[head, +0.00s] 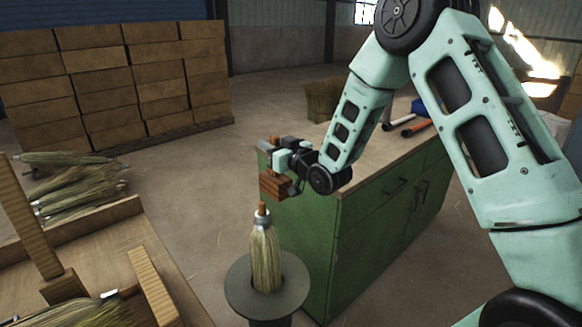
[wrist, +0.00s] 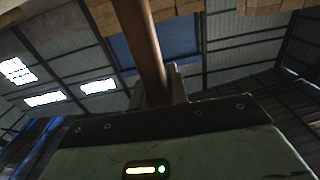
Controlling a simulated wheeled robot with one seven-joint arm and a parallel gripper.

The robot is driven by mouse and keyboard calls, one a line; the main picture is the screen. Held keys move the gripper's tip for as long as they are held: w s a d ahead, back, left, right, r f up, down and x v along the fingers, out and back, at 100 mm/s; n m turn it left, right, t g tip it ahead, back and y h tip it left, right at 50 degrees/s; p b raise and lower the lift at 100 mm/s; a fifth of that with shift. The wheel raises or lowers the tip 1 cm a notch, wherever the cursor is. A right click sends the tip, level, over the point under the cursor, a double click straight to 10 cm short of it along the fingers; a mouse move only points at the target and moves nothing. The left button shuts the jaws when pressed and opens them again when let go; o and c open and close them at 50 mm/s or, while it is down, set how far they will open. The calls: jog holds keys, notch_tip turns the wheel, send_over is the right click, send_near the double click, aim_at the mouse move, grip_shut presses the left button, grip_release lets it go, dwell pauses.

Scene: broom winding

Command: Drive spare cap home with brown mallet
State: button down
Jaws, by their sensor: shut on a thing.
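My gripper (head: 283,150) is shut on the brown mallet (head: 274,187). The mallet's block head hangs below the jaws, and a handle end sticks up above them. In the wrist view the brown handle (wrist: 143,42) runs up from between the fingers. A straw broom bundle (head: 265,262) stands upright in a round grey stand (head: 237,290). A small grey metal band, apparently the cap (head: 262,220), sits at its top, with a short brown stub (head: 262,208) above. The mallet head is above and slightly right of the stub in the head view, apart from it.
A green cabinet bench (head: 310,240) with a wooden top stands right behind the stand. Tools with orange and dark handles (head: 416,129) lie on it. A wooden table (head: 165,262) with brooms is at left. Stacked cartons (head: 110,80) fill the back left. Open floor lies between.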

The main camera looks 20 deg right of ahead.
jog(key=shift+w+a+r+n+y, duration=0.3)
jog(key=shift+w+a+r, duration=0.1)
jog(key=shift+a+r, duration=0.25)
jog(key=b, duration=0.2)
send_over(268, 173)
jog(key=shift+w+f, duration=0.15)
jog(key=shift+f, duration=2.2)
